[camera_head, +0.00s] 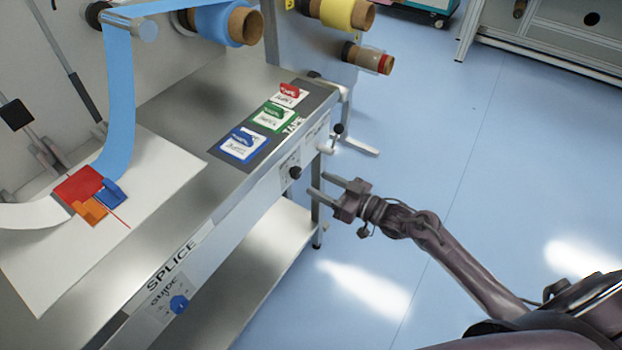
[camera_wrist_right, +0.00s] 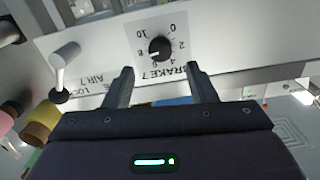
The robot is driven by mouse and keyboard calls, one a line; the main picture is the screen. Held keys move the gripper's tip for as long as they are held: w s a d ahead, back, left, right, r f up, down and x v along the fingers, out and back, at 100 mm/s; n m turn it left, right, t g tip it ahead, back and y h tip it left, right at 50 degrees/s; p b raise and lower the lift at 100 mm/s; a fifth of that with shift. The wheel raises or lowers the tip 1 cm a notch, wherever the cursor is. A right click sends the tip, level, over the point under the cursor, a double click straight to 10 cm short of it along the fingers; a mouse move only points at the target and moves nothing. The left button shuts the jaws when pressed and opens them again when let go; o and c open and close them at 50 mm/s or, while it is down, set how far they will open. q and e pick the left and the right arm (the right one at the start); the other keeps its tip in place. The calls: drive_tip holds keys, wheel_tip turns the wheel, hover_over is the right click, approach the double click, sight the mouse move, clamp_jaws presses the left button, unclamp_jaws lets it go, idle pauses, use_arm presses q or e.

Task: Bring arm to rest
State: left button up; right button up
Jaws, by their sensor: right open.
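My right gripper (camera_head: 324,189) is open and empty in the head view, in front of the bench's front panel, with my arm reaching in from the lower right. In the right wrist view its two fingers (camera_wrist_right: 158,85) point at the panel. A black brake knob (camera_wrist_right: 160,48) with a number scale sits beyond and between the fingertips, apart from them. The knob also shows in the head view (camera_head: 295,172), just above and left of the fingers. My left gripper is in neither view.
A lever (camera_wrist_right: 64,62) sticks out from the panel beside the knob; it also shows in the head view (camera_head: 336,137). The bench (camera_head: 185,110) carries several colored tape cards (camera_head: 243,146), a splice area with red piece (camera_head: 78,184), and rolls above (camera_head: 228,22). Blue floor (camera_head: 480,140) is open at right.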

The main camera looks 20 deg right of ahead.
drive_tip(key=shift+s+d, duration=0.3)
drive_tip(key=shift+s, duration=0.15)
drive_tip(key=shift+f, duration=0.1)
drive_tip(key=s+d+f+m+g+h, duration=0.2)
drive_tip(key=s+f+h, duration=0.3)
drive_tip(key=f, duration=0.8)
drive_tip(key=s+d+f+m+g+h, duration=0.2)
drive_tip(key=s+f, duration=0.4)
drive_tip(key=f, duration=0.7)
drive_tip(key=s+a+f+g+h, duration=0.1)
drive_tip(key=s+f+g, duration=0.2)
drive_tip(key=s+f, duration=0.3)
drive_tip(key=s+a+f+g+h, duration=0.1)
drive_tip(key=s+f+g, duration=0.2)
drive_tip(key=s, duration=1.3)
drive_tip(key=s+a+f+g+h, duration=0.1)
drive_tip(key=s+f+g+h, duration=0.1)
drive_tip(key=s+f, duration=0.7)
drive_tip(key=shift+s+g+p, duration=0.35)
drive_tip(key=shift+s+g, duration=0.25)
drive_tip(key=shift+s, duration=0.35)
